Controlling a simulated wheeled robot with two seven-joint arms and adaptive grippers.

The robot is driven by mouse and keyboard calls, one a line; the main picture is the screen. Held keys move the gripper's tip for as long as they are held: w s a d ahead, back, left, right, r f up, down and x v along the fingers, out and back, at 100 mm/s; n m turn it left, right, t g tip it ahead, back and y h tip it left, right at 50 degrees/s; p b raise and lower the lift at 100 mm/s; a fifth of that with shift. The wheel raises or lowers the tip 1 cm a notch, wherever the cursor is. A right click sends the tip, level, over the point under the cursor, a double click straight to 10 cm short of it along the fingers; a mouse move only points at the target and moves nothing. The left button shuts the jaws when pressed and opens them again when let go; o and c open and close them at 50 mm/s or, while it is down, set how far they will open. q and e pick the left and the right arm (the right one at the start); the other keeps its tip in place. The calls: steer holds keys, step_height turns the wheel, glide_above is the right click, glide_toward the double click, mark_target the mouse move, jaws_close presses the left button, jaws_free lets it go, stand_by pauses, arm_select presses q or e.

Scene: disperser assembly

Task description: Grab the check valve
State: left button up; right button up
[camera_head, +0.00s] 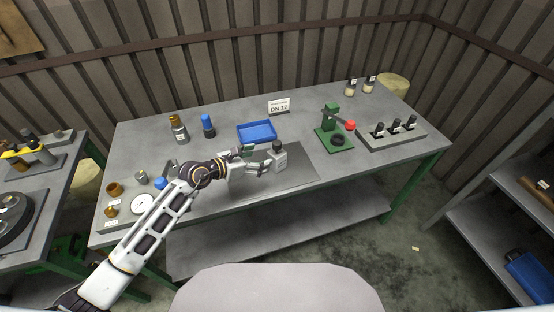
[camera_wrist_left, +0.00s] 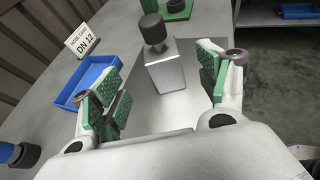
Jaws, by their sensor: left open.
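A silver block-shaped part with a dark round cap (camera_head: 279,157) stands upright on the grey mat on the table; it seems to be the check valve, though I cannot confirm its name. In the left wrist view this part (camera_wrist_left: 166,68) stands just beyond and between the spread fingers. My left gripper (camera_head: 258,160) is open and empty, with its green pads on either side of the line to the part. It also shows in the left wrist view (camera_wrist_left: 160,88). No contact with the part is visible. My right gripper is not in view.
A blue tray (camera_head: 257,132) and a "DN 12" card (camera_head: 279,106) stand behind the part. A green press with a red knob (camera_head: 334,137) stands to the right. Bottles (camera_head: 179,130) stand at the left back. The mat (camera_head: 300,176) is clear in front.

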mark_target(275, 152)
arm_select(q)
steer(key=shift+x, duration=2.2)
steer(key=shift+d, duration=0.1)
steer(key=shift+r+p+x, duration=0.2)
steer(key=shift+p+x, duration=0.25)
steer(key=shift+x, duration=2.1)
steer(key=shift+c, duration=0.4)
steer(key=c, duration=1.4)
jaws_close()
steer(key=shift+r, duration=0.15)
steer(key=shift+r, duration=4.9)
